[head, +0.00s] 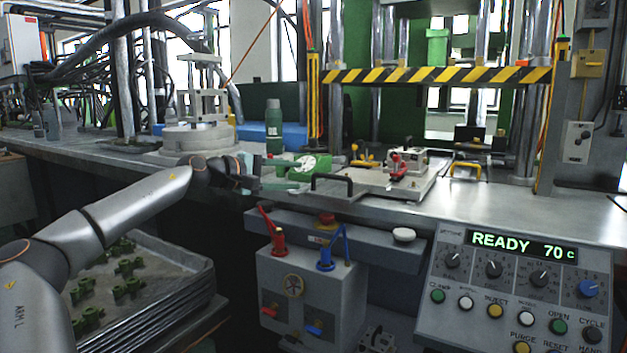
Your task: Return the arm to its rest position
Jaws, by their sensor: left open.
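My left arm (125,205) comes in from the left, above a tray, and reaches to the bench's front edge. My left gripper (256,180) is open at the bench edge, left of the metal mould plate (415,187) with its black handle. My right gripper is not in view.
A tray (165,242) with several green pieces sits below my left arm. A green bottle (274,128) stands behind the gripper. Red (272,232) and blue (327,255) levers rise in front of the bench. The control panel (515,285) reads READY 70 c. A striped bar (435,75) spans the press.

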